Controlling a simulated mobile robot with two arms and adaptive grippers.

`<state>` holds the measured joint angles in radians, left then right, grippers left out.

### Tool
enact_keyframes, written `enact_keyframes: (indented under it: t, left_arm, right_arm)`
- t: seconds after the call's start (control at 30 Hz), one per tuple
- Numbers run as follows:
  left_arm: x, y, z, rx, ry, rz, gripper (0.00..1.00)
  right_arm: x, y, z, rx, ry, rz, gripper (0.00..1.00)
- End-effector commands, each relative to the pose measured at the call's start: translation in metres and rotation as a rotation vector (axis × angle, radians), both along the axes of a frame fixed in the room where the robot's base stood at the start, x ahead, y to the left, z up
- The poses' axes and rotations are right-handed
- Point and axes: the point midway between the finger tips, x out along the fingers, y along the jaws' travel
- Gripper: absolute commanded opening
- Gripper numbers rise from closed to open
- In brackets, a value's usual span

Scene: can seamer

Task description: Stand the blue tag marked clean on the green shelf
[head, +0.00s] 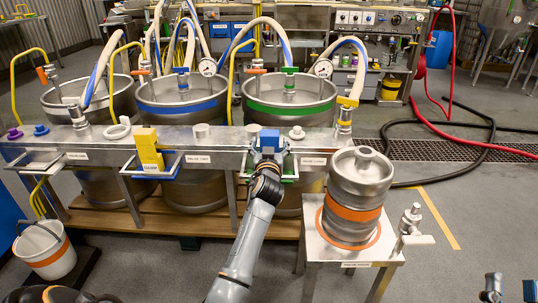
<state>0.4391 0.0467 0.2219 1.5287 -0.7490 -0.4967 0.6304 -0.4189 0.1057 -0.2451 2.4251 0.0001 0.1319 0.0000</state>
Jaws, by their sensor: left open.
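The blue tag (269,138) is upright at the green shelf (290,178), on the front of the steel rail. Its marking is not readable from here. My left gripper (268,160) is open at the tag's near side, and its arm comes up from the bottom middle. The gripper hides the tag's lower part and much of the shelf, so I cannot tell whether the tag rests on the shelf or whether the fingers touch it.
A yellow tag (148,143) stands at the blue shelf (172,170) to the left. A steel keg with orange bands (355,190) stands on a small stand at right. Kegs with hoses are behind the rail (215,160). A white bucket (45,250) is at far left.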

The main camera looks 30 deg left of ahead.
Motion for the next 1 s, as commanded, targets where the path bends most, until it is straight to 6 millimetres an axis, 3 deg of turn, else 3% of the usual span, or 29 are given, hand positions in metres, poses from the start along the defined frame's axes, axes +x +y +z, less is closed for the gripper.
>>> enact_keyframes:
  t: [0.3, 0.5, 0.77, 0.87, 1.0]
  left_arm:
    - [-0.053, -0.033, 0.001, -0.005, 0.002, -0.001, 0.76]
    - [-0.085, -0.053, -0.001, -0.002, 0.002, 0.000, 0.76]
    - [-0.107, -0.072, -0.001, 0.014, 0.004, -0.038, 0.76]
    - [-0.127, -0.104, -0.003, 0.048, 0.010, -0.155, 0.76]
    - [-0.173, -0.181, -0.004, 0.073, 0.019, -0.416, 0.76]
  right_arm:
    - [0.021, -0.003, -0.052, -0.089, 0.318, -0.020, 0.35]
    - [0.024, -0.006, -0.081, -0.129, 0.472, -0.028, 0.35]
    - [0.023, -0.008, -0.095, -0.147, 0.541, -0.032, 0.35]
    - [0.023, -0.008, -0.096, -0.148, 0.543, -0.032, 0.35]
    - [0.023, -0.008, -0.096, -0.148, 0.542, -0.032, 0.35]
